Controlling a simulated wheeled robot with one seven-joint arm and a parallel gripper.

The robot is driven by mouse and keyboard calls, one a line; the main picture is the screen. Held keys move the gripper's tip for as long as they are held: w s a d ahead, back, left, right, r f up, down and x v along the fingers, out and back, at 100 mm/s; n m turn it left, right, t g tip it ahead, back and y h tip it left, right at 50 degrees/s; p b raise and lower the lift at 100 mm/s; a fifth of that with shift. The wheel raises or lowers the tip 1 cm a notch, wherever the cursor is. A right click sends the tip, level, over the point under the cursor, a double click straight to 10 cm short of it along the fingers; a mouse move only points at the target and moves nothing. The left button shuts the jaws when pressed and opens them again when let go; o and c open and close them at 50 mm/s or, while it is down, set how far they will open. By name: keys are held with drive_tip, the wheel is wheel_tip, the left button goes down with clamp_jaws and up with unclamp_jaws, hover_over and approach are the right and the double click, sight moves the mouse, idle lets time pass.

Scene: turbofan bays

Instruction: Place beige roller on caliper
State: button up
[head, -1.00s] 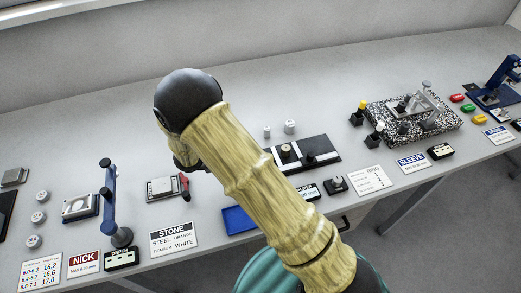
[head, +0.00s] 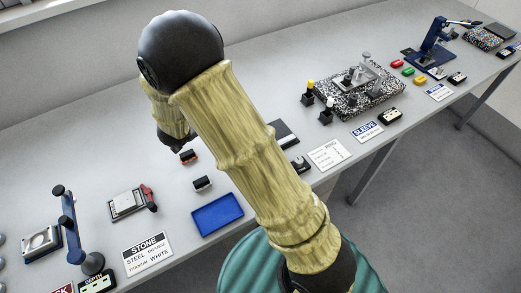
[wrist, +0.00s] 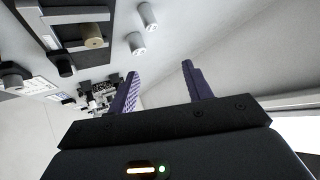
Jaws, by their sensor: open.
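The beige roller (wrist: 92,43) is a short cylinder standing on a dark fixture with pale strips, which I take to be the caliper (wrist: 65,10), in the upper left of the wrist view. In the head view only the right end of this dark fixture (head: 284,135) shows beside my arm; the roller is hidden there. My gripper (wrist: 160,78) is open, with two purple fingers apart and nothing between them. It is apart from the roller, which lies up and left of the fingers in the wrist view. The gripper's fingers are hidden in the head view.
Two pale grey cylinders (wrist: 137,43) stand beside the fixture. A blue tray (head: 217,214), an orange-marked black block (head: 188,157) and a white-topped black block (head: 202,183) lie left of my arm. A speckled slab (head: 360,90) with posts stands right. Bare bench lies behind.

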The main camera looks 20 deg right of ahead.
drive_tip(key=s+d+r+n+g+y, duration=0.3)
drive_tip(key=s+d+n, duration=0.2)
drive_tip(key=s, duration=0.5)
drive_tip(key=s+d+r+n+g+y, duration=0.2)
drive_tip(key=s+d+r+n, duration=0.1)
drive_tip(key=s, duration=0.8)
drive_tip(key=shift+s+d+n+g+y, duration=0.3)
drive_tip(key=shift+d+n+g+y, duration=0.1)
drive_tip(key=shift+d+n, duration=0.6)
